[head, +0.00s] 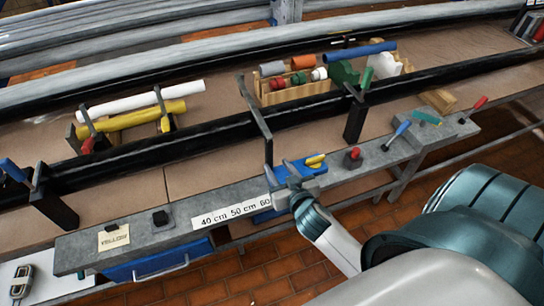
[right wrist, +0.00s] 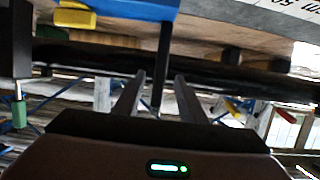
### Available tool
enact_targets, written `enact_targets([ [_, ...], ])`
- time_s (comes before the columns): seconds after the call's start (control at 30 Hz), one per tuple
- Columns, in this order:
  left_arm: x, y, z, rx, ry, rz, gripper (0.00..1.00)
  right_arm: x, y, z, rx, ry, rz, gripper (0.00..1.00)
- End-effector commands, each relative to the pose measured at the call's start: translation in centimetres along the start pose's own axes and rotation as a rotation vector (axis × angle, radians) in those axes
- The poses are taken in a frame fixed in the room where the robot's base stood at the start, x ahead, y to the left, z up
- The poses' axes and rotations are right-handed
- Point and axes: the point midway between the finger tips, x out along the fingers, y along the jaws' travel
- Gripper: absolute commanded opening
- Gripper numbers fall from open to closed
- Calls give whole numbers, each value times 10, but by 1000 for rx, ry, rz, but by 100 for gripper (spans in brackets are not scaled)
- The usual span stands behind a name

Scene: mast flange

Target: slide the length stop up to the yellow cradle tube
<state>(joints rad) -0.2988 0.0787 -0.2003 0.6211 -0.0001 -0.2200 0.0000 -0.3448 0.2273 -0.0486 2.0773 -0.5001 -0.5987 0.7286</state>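The length stop is a blue block (head: 297,170) with a yellow knob (head: 315,161) on the grey ledge and a dark arm (head: 253,105) reaching back across the rail. Its blue side (right wrist: 130,8) and yellow knob (right wrist: 75,18) show in the right wrist view. The yellow cradle tube (head: 130,119) lies far to its left in dark cradle forks, clearly apart from the stop. My right gripper (head: 281,183) is at the block's near left side. Its fingers (right wrist: 160,95) stand apart with a dark bar seen beyond the gap; contact is unclear. My left gripper is not in view.
A white tube (head: 142,97) lies behind the yellow one. A wooden crate (head: 295,97) of coloured rolls stands behind the rail. Clamps (head: 355,118) stand along the rail. The ledge carries a length scale (head: 234,210) and a YELLOW plate (head: 114,238).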

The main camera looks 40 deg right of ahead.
Motion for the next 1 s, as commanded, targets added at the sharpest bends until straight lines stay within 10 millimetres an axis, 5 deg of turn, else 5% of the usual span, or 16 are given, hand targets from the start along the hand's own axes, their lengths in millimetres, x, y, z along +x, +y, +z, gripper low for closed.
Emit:
enact_targets([
  [0.57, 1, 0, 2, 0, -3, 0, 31, 2, 0, -6, 5, 17, -3, 38],
  [1.0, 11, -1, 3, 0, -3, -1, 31, 29, 0, -6, 5, 18, -3, 38],
])
